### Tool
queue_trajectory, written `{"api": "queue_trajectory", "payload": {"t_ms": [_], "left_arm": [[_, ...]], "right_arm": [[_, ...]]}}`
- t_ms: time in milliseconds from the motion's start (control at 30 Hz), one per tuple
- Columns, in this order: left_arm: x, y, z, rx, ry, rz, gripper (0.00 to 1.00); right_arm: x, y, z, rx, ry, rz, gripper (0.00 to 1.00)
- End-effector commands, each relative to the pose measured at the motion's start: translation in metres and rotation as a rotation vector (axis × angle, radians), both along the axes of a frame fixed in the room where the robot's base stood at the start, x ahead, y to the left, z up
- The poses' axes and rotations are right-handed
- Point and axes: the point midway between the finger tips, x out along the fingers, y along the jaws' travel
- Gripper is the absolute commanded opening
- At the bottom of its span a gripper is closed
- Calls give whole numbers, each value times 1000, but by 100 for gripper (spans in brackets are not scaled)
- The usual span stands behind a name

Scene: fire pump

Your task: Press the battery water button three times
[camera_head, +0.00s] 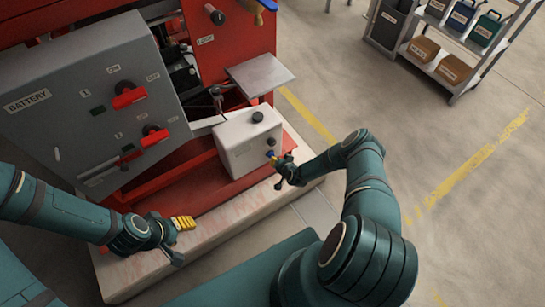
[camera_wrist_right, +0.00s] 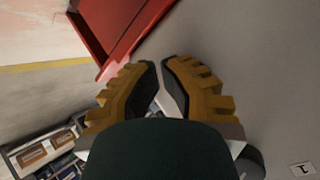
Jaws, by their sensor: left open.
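A grey panel (camera_head: 75,110) marked BATTERY stands at the left in the head view. It bears two red rotary switches (camera_head: 128,97) and small dark fittings. A white box (camera_head: 235,145) with a black cap (camera_head: 258,117) stands right of it on the red base. I cannot tell which part is the battery water button. My right gripper (camera_head: 274,160) is close against the box's right side; touching is unclear. In the right wrist view its yellow fingers (camera_wrist_right: 161,66) nearly meet, with nothing between them. My left gripper (camera_head: 187,223) is open and empty, low in front of the panel.
A red machine frame (camera_head: 238,45) with a grey plate (camera_head: 260,75) rises behind the box. A pale plinth (camera_head: 215,230) lies under the red base (camera_head: 200,200). A shelf rack (camera_head: 455,85) with boxes and cans stands at the upper right. The floor between is clear.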

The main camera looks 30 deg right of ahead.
Motion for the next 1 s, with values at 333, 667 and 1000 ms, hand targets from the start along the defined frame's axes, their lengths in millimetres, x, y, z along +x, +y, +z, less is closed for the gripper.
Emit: {"api": "queue_trajectory", "payload": {"t_ms": [333,667,1000], "left_arm": [[0,0,0,0,0,0,51],[0,0,0,0,0,0,51],[0,0,0,0,0,0,51]], "right_arm": [[4,0,0,0,-1,0,0],[8,1,0,0,-2,0,0],[9,0,1,-1,-2,-1,0]]}}
